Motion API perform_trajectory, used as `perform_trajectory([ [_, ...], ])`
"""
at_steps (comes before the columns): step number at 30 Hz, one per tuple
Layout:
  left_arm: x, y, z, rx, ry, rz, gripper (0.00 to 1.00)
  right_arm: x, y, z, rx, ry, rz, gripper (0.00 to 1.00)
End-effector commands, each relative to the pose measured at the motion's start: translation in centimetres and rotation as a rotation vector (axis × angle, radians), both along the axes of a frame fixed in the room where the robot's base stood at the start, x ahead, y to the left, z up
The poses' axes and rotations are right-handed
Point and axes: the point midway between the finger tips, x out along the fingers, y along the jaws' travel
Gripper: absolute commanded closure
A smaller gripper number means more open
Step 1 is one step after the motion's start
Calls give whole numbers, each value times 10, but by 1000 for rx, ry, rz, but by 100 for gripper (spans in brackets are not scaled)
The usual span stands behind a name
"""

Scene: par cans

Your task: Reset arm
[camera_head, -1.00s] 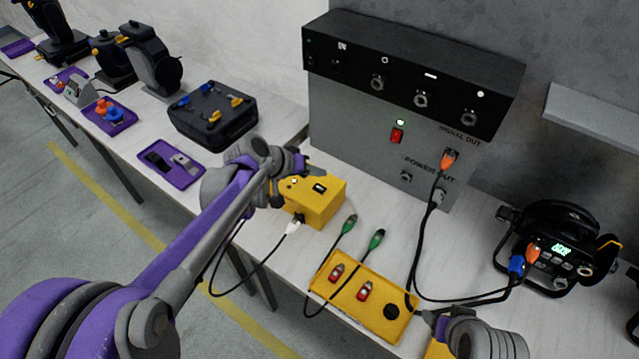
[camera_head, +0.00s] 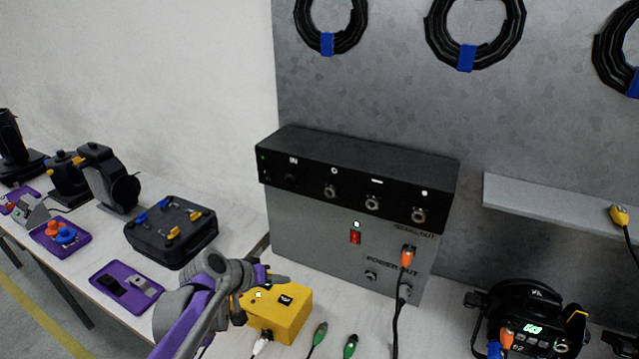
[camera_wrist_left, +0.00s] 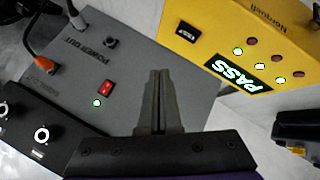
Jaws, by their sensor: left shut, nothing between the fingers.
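My left gripper (camera_head: 262,272) is beside the yellow tester box (camera_head: 285,318) on the bench in the head view. In the left wrist view the gripper's fingers (camera_wrist_left: 158,100) are closed together with nothing between them. The tester (camera_wrist_left: 245,40) shows a lit PASS sign and several lit green dots there. The grey power box (camera_head: 335,245) with its black top unit (camera_head: 350,175) stands behind the gripper. The power box also shows in the left wrist view (camera_wrist_left: 150,45), with a lit red switch (camera_wrist_left: 106,88). My right gripper is not in view.
A par light (camera_head: 535,325) with a lit display stands at right. A black case (camera_head: 170,232) and purple trays (camera_head: 128,283) lie along the bench to the left. A grey shelf (camera_head: 540,205) juts from the wall. Cable coils (camera_head: 475,35) hang above.

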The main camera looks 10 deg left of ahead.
Motion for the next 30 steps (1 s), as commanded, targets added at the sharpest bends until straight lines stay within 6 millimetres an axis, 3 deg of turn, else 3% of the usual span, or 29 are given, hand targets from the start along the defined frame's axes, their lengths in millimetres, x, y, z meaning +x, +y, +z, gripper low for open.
perform_trajectory([
  [5,-32,-5,1,54,27,-5,100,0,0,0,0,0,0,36],
  [12,-142,-6,-14,261,103,-7,100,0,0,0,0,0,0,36],
  [18,-218,9,-38,431,131,4,100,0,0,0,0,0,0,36],
  [24,-253,21,-53,521,134,16,100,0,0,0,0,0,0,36],
  [30,-257,24,-56,536,134,18,100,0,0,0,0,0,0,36],
])
